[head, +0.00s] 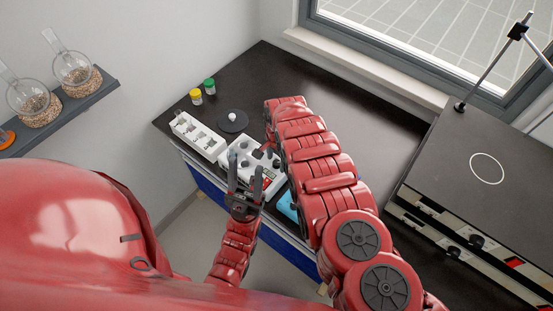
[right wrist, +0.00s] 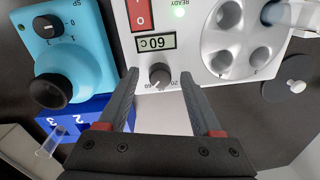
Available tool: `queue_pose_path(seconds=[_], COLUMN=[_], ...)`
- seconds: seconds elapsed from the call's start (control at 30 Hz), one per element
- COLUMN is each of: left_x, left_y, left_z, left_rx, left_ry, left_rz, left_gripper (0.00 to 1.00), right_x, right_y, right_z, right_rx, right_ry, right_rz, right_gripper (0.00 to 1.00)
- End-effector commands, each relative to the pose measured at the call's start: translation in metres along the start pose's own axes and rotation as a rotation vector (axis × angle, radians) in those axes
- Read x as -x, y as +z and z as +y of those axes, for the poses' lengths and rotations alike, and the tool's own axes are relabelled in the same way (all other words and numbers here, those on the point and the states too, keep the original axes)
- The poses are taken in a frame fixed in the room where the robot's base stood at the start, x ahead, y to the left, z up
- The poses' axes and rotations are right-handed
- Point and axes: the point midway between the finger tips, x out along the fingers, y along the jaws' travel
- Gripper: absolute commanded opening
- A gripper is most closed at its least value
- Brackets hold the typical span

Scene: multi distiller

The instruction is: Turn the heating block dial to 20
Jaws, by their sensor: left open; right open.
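My right gripper (right wrist: 162,95) is open and empty, fingers on either side of the dial; contact is unclear. My left gripper (head: 246,175) is open, at the near-left side of the block.
A turquoise device (head: 287,206) stands right of the block, close to my right arm. A white rack (head: 198,136), a black disc (head: 232,122) and two capped jars (head: 196,97) lie left and behind.

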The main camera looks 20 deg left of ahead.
Motion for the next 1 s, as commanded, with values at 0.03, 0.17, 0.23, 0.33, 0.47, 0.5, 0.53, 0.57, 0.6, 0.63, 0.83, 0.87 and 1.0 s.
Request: queue_pose_path(seconds=[0.03,0.17,0.23,0.33,0.47,0.5,0.53,0.57,0.6,0.63,0.83,0.87,1.0], left_x=[-0.0005,-0.0004,-0.0003,-0.0003,-0.0004,-0.0004,-0.0003,-0.0004,-0.0004,-0.0004,-0.0003,-0.0003,0.0007], left_y=[-0.0001,0.0,0.0,0.0,-0.0001,-0.0001,0.0,-0.0001,-0.0001,-0.0001,-0.0001,-0.0001,0.0001], left_z=[0.0,0.0,0.0,0.0,0.0,0.0,0.0,0.0,0.0,0.0,0.0,0.0,0.0], left_rx=[0.0,0.0,0.0,0.0,0.0,0.0,0.0,0.0,0.0,0.0,0.0,0.0,0.0], left_ry=[0.0,0.0,0.0,0.0,0.0,0.0,0.0,0.0,0.0,0.0,0.0,0.0,0.0], left_rz=[0.0,0.0,0.0,0.0,0.0,0.0,0.0,0.0,0.0,0.0,0.0,0.0,0.0], left_gripper=[0.5,0.5,0.5,0.5,0.5,0.5,0.5,0.5,0.5,0.5,0.5,0.5,0.5], right_x=[-0.0011,-0.0021,-0.002,-0.0019,-0.0018,-0.0019,-0.0018,-0.0019,-0.0019,-0.0018,-0.0019,-0.0019,-0.0022], right_y=[-0.0001,0.0001,0.0,0.0,0.0,0.0,0.0,0.0,-0.0001,-0.0001,-0.0001,-0.0002,-0.0004], right_z=[0.0002,0.0002,0.0002,0.0002,0.0002,0.0003,0.0002,0.0002,0.0003,0.0002,0.0003,0.0003,0.0003], right_rx=[0.0,0.0,0.0,0.0,0.0,0.0,0.0,0.0,0.0,0.0,0.0,0.0,0.01], right_ry=[0.0,0.0,0.0,0.0,0.0,0.0,0.0,0.0,0.0,0.0,0.0,0.0,0.0], right_rz=[0.0,0.0,0.0,0.0,0.0,-0.001,0.0,0.0,0.0,0.0,0.0,0.0,-0.001], right_gripper=[0.66,0.66,0.66,0.66,0.45,0.37,0.32,0.27,0.19,0.14,0.0,0.0,0.0])
